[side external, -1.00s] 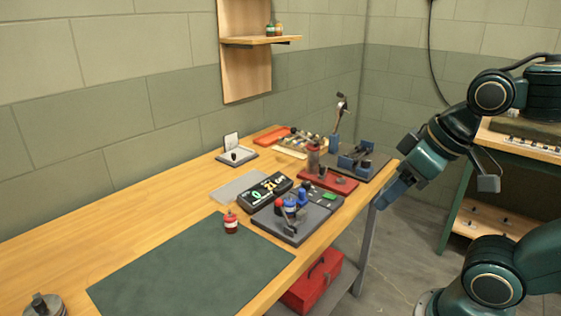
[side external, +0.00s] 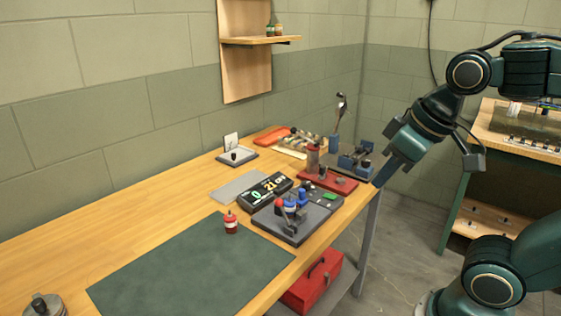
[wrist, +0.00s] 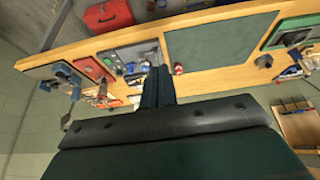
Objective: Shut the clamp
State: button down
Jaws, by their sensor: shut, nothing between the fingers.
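The blue fixture (side external: 352,160) on a dark plate at the far right corner of the bench looks like the clamp, though its jaw position is too small to tell. A raised lever-like piece (side external: 338,118) stands just behind it; I cannot tell whether they are joined. The fixture also shows at the left in the wrist view (wrist: 62,74). My gripper (side external: 382,180) is shut and empty, pointing down beside the bench's right edge, close to the fixture in the picture. Its fingers (wrist: 157,72) show together in the wrist view.
A red plate (side external: 333,180) with a post, a dark plate (side external: 312,222) with blue and red parts, and a lit display (side external: 265,190) stand nearby. A small red bottle (side external: 231,224) stands by the green mat (side external: 190,268). A red toolbox (side external: 312,283) sits below.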

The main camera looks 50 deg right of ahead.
jog(key=w+d+r+n+g, duration=0.1)
jog(key=w+r+g, duration=0.1)
jog(key=w, duration=0.7)
jog(key=w+d+r+g, duration=0.1)
jog(key=w, duration=0.9)
jog(key=w+f+g, duration=0.1)
jog(key=w+f, duration=0.3)
jog(key=w, duration=0.3)
jog(key=w+f+n+g, duration=0.1)
jog(key=w+f, duration=0.4)
jog(key=w, duration=0.2)
jog(key=shift+g+h, duration=0.3)
jog(key=shift+g, duration=0.1)
jog(key=shift+w+a, duration=0.1)
send_over(283, 212)
jog(key=w, duration=0.4)
notch_tip(283, 212, down, 11)
jog(key=shift+a+r, duration=0.2)
